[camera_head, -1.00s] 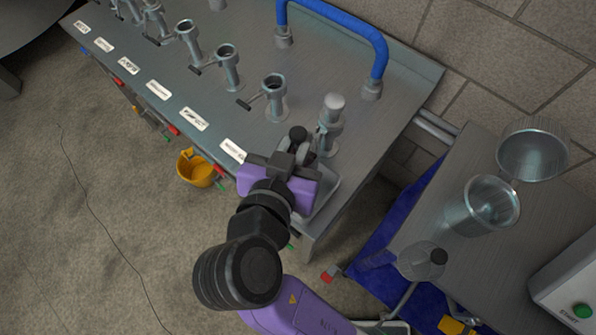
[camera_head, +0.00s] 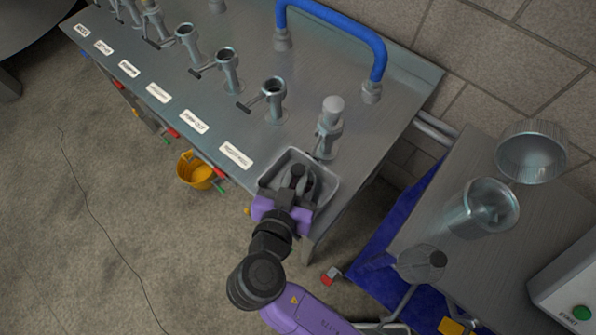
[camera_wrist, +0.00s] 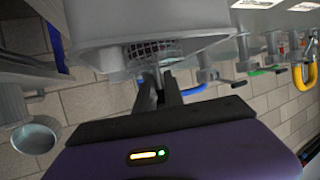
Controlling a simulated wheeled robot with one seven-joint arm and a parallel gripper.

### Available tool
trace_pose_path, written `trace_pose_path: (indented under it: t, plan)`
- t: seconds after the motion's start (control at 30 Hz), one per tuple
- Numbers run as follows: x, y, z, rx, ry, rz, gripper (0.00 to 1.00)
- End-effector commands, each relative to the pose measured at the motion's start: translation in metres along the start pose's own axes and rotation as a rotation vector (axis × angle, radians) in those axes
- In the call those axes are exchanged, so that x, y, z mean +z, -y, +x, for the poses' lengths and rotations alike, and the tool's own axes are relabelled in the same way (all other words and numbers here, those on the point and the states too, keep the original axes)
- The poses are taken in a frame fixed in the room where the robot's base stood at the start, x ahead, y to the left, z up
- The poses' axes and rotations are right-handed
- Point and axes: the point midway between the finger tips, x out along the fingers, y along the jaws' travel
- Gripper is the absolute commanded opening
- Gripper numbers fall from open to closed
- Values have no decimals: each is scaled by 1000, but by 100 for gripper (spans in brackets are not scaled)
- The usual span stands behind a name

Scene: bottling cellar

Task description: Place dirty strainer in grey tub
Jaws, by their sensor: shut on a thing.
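The grey tub (camera_head: 331,188) sits on the near right corner of the steel bench in the head view. Its pale wall (camera_wrist: 100,22) fills the upper part of the wrist view. My gripper (camera_head: 297,178) is over the tub opening. In the wrist view its dark fingers (camera_wrist: 160,88) are shut on the thin stem of the strainer. The strainer's mesh (camera_wrist: 152,50) shows just beyond the fingertips, close to the tub's rim. In the head view my gripper largely hides the strainer, and I cannot tell whether it touches the tub.
A capped metal post (camera_head: 330,122) stands just behind the tub. Several pipe sockets (camera_head: 274,98) line the bench, with a blue hose (camera_head: 378,50) behind. A yellow bucket (camera_head: 195,172) hangs at the front edge. A side table at right holds metal cups (camera_head: 490,205).

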Motion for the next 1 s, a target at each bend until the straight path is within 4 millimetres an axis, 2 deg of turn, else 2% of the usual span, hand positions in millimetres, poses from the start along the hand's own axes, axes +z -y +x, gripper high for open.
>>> trace_pose_path:
  t: [0.23,0.27,0.37,0.8,1.0]
  plan:
    - [3,0,1,0,-1,1,0]
    - [3,0,1,0,0,0,15]
    - [2,0,1,0,0,0,34]
    - [-1,0,-3,-1,0,-1,35]
    - [1,0,-36,-2,0,-1,35]
